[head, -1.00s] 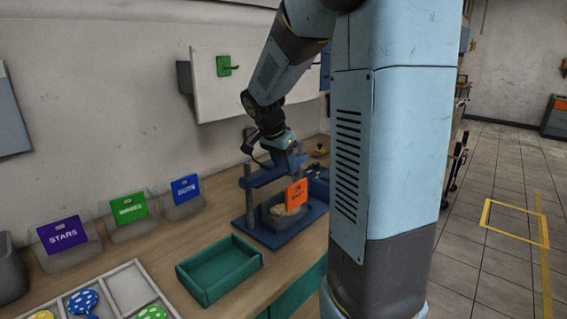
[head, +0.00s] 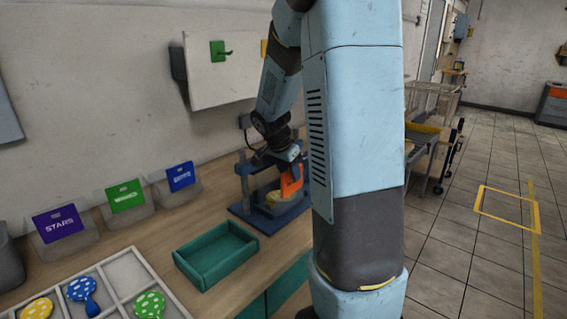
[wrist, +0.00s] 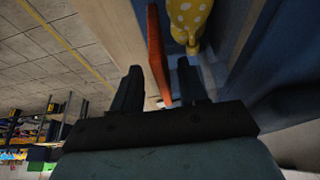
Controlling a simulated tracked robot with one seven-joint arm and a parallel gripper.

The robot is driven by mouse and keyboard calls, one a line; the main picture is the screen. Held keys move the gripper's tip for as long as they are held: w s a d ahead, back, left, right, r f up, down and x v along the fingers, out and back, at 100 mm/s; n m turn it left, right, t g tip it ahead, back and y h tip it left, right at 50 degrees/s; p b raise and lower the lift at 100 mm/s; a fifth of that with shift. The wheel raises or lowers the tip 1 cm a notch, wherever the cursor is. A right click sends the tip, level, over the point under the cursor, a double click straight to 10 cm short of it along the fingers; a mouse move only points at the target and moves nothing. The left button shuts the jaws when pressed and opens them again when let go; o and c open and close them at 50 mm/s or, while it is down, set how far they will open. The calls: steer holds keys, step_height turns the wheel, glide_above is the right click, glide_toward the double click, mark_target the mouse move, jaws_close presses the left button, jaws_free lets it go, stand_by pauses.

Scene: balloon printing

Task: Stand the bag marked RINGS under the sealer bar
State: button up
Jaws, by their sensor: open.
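The bag with the orange label (head: 291,181) is in the blue sealer (head: 243,185), with yellow contents at its base. Its lettering is not readable now, so I cannot confirm that it says RINGS. My gripper (head: 291,164) is over the label's top and hides part of it. In the wrist view my gripper (wrist: 158,82) is open, with the orange label (wrist: 157,45) edge-on between its fingers. A yellow dotted balloon (wrist: 190,18) shows beside the label. How the bag sits relative to the sealer bar is partly hidden by my arm.
Bags marked STARS (head: 58,224), a green-labelled bag (head: 126,197) and a blue-labelled bag (head: 181,178) stand along the wall. A green tray (head: 216,255) and a white divided tray (head: 118,275) with dotted balloons are in front. Wood between is clear.

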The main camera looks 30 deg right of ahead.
mark_target(292, 185)
steer(key=shift+x, duration=2.1)
jaws_close()
steer(key=shift+o, duration=0.4)
jaws_free()
steer(key=shift+r, duration=0.1)
steer(key=v, duration=1.2)
steer(key=shift+a+r, duration=0.15)
steer(key=shift+r, duration=0.15)
steer(key=shift+a+r, duration=0.15)
steer(key=shift+r, duration=0.25)
steer(key=shift+s, duration=0.1)
